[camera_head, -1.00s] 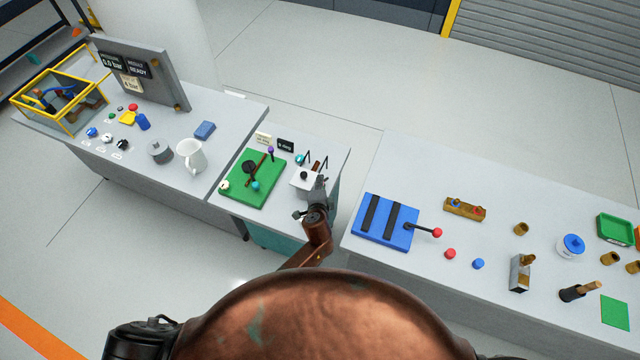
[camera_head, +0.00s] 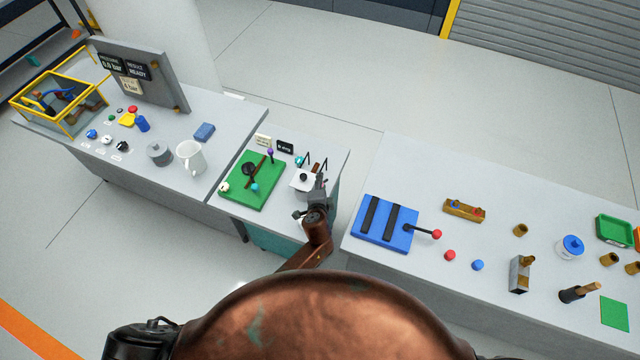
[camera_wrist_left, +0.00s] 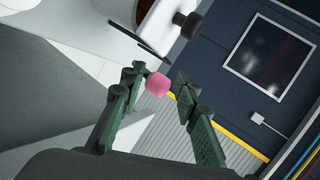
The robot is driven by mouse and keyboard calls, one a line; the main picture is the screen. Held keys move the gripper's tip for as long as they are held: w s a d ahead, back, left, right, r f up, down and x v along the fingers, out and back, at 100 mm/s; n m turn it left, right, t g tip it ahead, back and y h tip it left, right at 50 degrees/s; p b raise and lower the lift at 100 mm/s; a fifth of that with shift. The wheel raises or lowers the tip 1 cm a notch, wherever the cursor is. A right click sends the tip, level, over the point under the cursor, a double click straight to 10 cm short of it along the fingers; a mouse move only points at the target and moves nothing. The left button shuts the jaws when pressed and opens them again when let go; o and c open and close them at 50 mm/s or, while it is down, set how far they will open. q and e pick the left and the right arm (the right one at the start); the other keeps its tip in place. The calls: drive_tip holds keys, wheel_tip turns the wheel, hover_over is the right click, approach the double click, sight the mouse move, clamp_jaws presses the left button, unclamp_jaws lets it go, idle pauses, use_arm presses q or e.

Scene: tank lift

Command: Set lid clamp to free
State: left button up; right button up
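A white piece with a black knob (camera_head: 304,178) sits at the right side of the middle table, with thin dark bars beside it. A white body with a black knob (camera_wrist_left: 188,24) and dark bars also shows in the left wrist view. A pink knob (camera_wrist_left: 157,84) lies between the fingertips in that view; I cannot tell whether they touch it. My left gripper (camera_wrist_left: 158,80) is open, its green-padded fingers apart. In the head view my left gripper (camera_head: 318,188) is beside the white piece, partly hidden by its own arm. No part is clearly readable as the lid clamp. My right gripper is not in view.
A green board (camera_head: 253,182) with coloured knobs lies just left of the gripper. Small signs (camera_head: 285,147) stand behind it. The left table holds a white mug (camera_head: 190,157) and a display panel (camera_head: 140,75). A blue block (camera_head: 386,238) with a red-knobbed lever is on the right table.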

use_arm(q)
drive_tip(key=shift+r, duration=0.15)
drive_tip(key=shift+s+d+r, duration=0.1)
drive_tip(key=shift+s+r, duration=0.05)
drive_tip(key=shift+s, duration=0.25)
drive_tip(key=v, duration=1.1)
